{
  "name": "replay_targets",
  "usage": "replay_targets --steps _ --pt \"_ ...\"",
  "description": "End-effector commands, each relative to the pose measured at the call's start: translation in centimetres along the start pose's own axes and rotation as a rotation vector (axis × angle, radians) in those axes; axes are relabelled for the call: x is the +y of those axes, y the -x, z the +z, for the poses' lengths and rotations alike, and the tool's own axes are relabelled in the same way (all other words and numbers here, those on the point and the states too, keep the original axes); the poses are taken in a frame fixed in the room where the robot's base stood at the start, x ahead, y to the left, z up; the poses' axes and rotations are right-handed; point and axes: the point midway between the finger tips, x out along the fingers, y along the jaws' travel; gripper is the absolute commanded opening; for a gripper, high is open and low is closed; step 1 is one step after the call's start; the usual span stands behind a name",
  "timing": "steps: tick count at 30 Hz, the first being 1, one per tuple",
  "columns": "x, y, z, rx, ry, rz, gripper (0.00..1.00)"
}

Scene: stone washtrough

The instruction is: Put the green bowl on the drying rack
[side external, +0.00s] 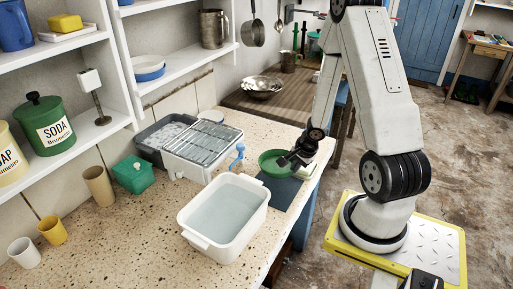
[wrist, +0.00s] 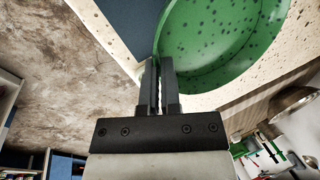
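The green bowl (side external: 272,158) is at the right edge of the counter, by the dark blue mat (side external: 282,194). I cannot tell whether it rests on the mat or is slightly above it. My gripper (side external: 287,160) is at the bowl's right side. In the wrist view, the speckled green bowl (wrist: 225,45) fills the upper right, and my gripper's two fingers (wrist: 159,62) are close together with the bowl's rim between their tips. The drying rack (side external: 204,139), with metal bars on a white base, stands left of the bowl and looks empty.
A white basin of water (side external: 226,212) stands in front of the rack. A grey tub (side external: 163,138) and a green box (side external: 133,174) stand left. Shelves (side external: 180,62) overhang the back.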

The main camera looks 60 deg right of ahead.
Motion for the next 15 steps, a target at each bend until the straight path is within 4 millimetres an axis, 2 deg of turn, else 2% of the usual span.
replay_targets --steps 15 --pt "0.18 -0.80 0.01 -0.002 -0.001 -0.002 0.00"
